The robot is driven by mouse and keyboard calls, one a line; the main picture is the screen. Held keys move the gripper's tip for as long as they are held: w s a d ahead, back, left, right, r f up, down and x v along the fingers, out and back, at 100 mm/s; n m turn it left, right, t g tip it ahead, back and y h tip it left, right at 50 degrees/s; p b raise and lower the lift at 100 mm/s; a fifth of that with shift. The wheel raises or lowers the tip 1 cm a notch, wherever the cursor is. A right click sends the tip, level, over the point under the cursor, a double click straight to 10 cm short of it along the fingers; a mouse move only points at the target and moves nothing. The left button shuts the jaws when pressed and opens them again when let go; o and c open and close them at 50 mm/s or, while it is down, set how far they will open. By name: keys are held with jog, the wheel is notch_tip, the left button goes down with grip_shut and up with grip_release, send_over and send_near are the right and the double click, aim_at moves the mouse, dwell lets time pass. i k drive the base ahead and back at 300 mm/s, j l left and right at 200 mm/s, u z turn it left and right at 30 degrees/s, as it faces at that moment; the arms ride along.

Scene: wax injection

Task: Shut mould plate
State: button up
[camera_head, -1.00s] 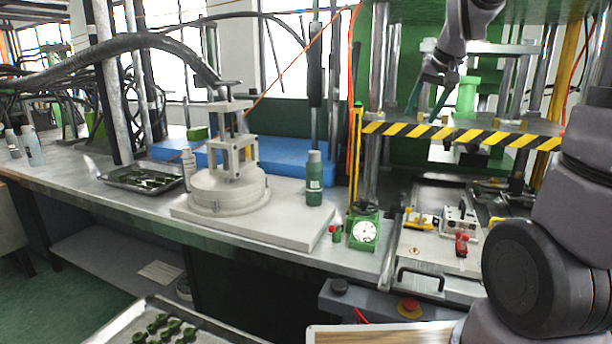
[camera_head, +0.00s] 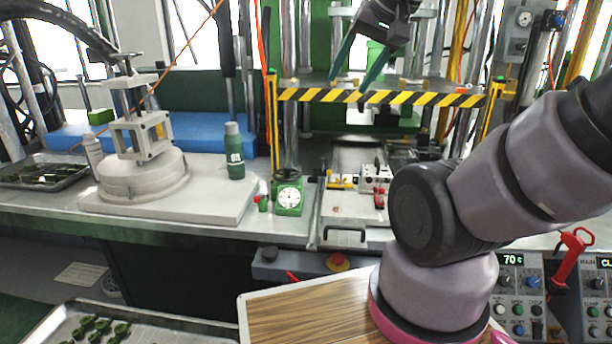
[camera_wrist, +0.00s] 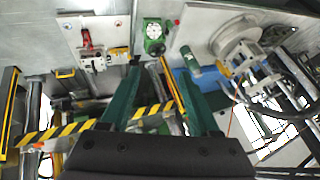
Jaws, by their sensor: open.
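A metal mould plate (camera_head: 337,213) with a black front handle (camera_head: 345,233) lies on the bench below the press. On it are a light mould block (camera_head: 374,178), a red clamp (camera_head: 379,198) and a yellow-handled part (camera_head: 341,182). They also show at the upper left of the wrist view, with the block (camera_wrist: 93,62) near a red lever. I cannot tell whether the block is fully shut. My gripper (camera_head: 350,82) is open and empty, its two green fingers pointing down, above and behind the plate near the striped bar. In the wrist view the fingers (camera_wrist: 158,70) are apart.
A yellow-black striped bar (camera_head: 382,97) crosses the press front, close to my gripper. A green dial gauge (camera_head: 288,197), a green bottle (camera_head: 234,152) and a round grey fixture (camera_head: 142,180) stand left. A control panel (camera_head: 540,300) is at lower right.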

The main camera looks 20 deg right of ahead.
aim_at(346, 215)
jog(key=k+l+z, duration=0.15)
jog(key=l+z, duration=0.2)
jog(key=k+l+z, duration=0.15)
jog(key=l+z, duration=0.2)
